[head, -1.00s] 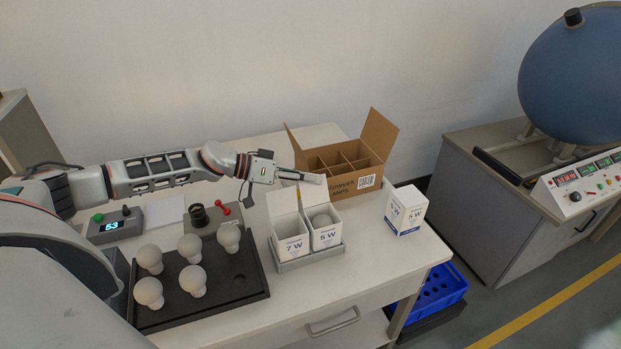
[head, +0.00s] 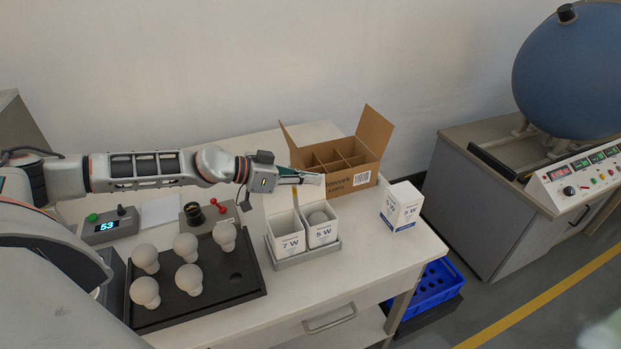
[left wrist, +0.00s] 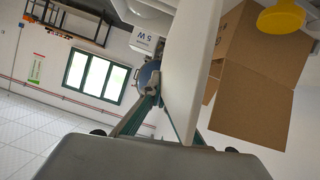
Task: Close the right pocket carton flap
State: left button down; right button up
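Two small white cartons stand side by side in a grey tray (head: 308,257). The left pocket carton (head: 291,242) is marked 7 W and its flap stands up. The right pocket carton (head: 322,233) is marked 5 W and has a white bulb (head: 318,217) inside. Its flap stands at the back, partly hidden by my left gripper (head: 318,179). That gripper is at the flap's top edge, with its fingers drawn together at the tips. In the left wrist view a white panel (left wrist: 197,60), likely that flap, lies close beside the fingers. My right gripper is out of view.
An open brown divided box (head: 352,180) stands just behind the cartons. A closed white carton (head: 401,208) stands to the right. A dark tray (head: 225,300) with several bulbs lies to the left. The table front right is clear.

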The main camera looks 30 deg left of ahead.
pick_arm(q)
jog(key=c, duration=2.3)
grip_release()
jog(key=shift+c, duration=0.2)
jog(key=v, duration=1.2)
